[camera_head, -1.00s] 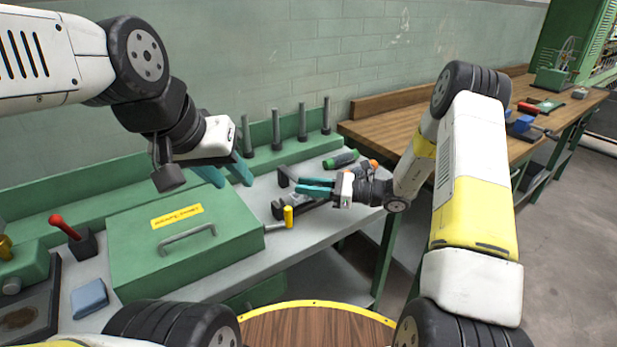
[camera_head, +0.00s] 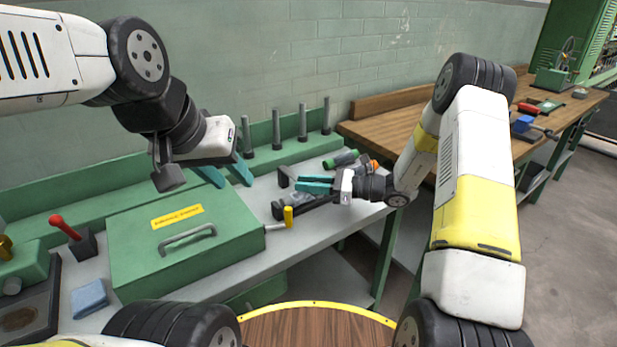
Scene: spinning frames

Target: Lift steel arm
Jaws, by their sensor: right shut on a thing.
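My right gripper (camera_head: 314,184) reaches in from the right over the grey bench top, its teal fingers pointing left. It is shut on a dark steel arm (camera_head: 288,207), of which only parts show around the fingers. I cannot tell whether the steel arm is clear of the bench. A yellow-ended handle (camera_head: 288,216) stands in front of the steel arm, joined to a thin rod. My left gripper (camera_head: 225,175) is above the back of the green box, its two teal fingers apart and empty.
A green toolbox (camera_head: 130,250) with a grey handle fills the middle of the bench (camera_head: 250,275). Several grey posts (camera_head: 277,130) stand along the back. A green-handled tool (camera_head: 341,159) lies behind my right gripper. A red-knobbed lever (camera_head: 65,228) and blue cloth (camera_head: 89,298) are at left.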

